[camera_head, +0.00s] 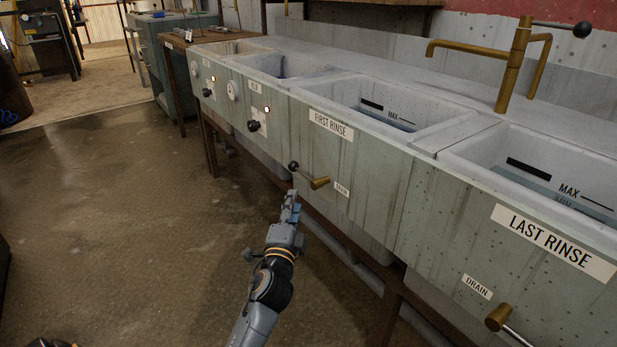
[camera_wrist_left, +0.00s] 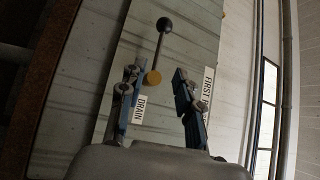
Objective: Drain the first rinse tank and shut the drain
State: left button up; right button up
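The first rinse tank (camera_head: 345,92) is a pale basin in the green-grey bench front, labelled FIRST RINSE (camera_head: 331,124). Bluish liquid shows inside it below the MAX mark. Its drain valve (camera_head: 319,183) is brass, beside a DRAIN label, with a black-knobbed lever (camera_head: 293,166) pointing left. My left gripper (camera_head: 291,200) is just below the lever, apart from it as far as I can see. In the left wrist view its fingers (camera_wrist_left: 160,105) are spread and empty, with the brass valve (camera_wrist_left: 153,77) and lever ahead between them. My right gripper is not in view.
The last rinse tank (camera_head: 548,158) is at the right, with its own brass drain valve (camera_head: 498,317) below. A brass tap (camera_head: 508,75) stands behind the tanks. Pipes and legs run under the bench. The floor (camera_head: 110,220) at left is clear.

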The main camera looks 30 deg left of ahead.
aim_at(302, 173)
pick_arm(q)
jog(key=b+x, duration=0.3)
jog(key=x, duration=0.9)
jog(key=shift+w+a, duration=0.15)
jog(key=shift+w, duration=0.1)
grip_shut()
